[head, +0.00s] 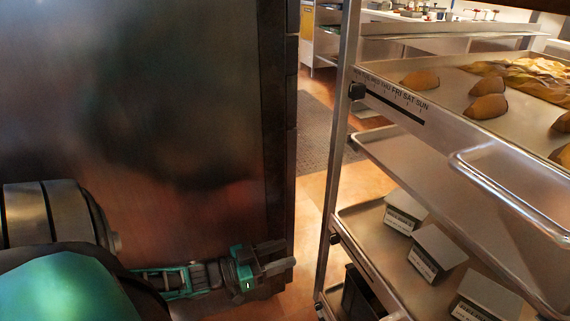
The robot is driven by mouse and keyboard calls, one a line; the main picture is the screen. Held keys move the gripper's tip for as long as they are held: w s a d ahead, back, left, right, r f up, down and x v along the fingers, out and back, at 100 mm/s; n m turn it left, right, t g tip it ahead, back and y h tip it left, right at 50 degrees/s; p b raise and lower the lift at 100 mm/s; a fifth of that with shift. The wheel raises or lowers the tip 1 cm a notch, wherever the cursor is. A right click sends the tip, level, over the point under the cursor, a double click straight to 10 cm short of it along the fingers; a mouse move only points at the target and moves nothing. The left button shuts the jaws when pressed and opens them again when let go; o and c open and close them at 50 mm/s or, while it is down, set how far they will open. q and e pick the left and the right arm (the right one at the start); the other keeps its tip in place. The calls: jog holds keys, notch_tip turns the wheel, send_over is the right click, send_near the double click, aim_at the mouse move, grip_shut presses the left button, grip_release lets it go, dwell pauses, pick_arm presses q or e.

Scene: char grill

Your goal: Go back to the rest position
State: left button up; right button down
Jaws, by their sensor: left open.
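My left gripper (279,259) shows low in the head view, its arm coming in from the lower left. Its fingers point right, toward the gap between a dark metal cabinet and a tray rack. The gripper is open, and nothing shows between its fingers. It is in front of the cabinet's lower right edge, left of the rack and apart from it in the picture. My right gripper is not in view.
A metal rack (341,150) stands at the right, with bread pieces (487,106) on its upper tray and labelled boxes (437,254) on a lower one. A large dark metal cabinet (150,100) fills the left. Open floor (312,190) with a dark mat (325,130) lies between them.

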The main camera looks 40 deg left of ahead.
pick_arm(q)
jog(key=d+f+n+g+y, duration=0.25)
jog(key=d+g+y, duration=0.2)
jog(key=d, duration=0.75)
jog(key=s+d+r+g+y, duration=0.1)
jog(key=s+d+r+g, duration=0.2)
jog(key=s, duration=0.4)
jog(key=s+d+r+g+y, duration=0.1)
jog(key=s+r+g, duration=0.3)
jog(key=s+g, duration=0.25)
jog(key=w+d+f+t+h, duration=0.35)
jog(key=w+d+t, duration=0.25)
jog(key=w+t, duration=0.25)
jog(key=s+a+r+y+p, duration=0.1)
jog(key=a+r+p, duration=0.2)
jog(key=r+p, duration=0.9)
jog(key=p, duration=0.5)
jog(key=shift+s+a+m+y+p, duration=0.2)
jog(key=shift+m+y+p, duration=0.15)
jog(key=shift+y+p, duration=0.05)
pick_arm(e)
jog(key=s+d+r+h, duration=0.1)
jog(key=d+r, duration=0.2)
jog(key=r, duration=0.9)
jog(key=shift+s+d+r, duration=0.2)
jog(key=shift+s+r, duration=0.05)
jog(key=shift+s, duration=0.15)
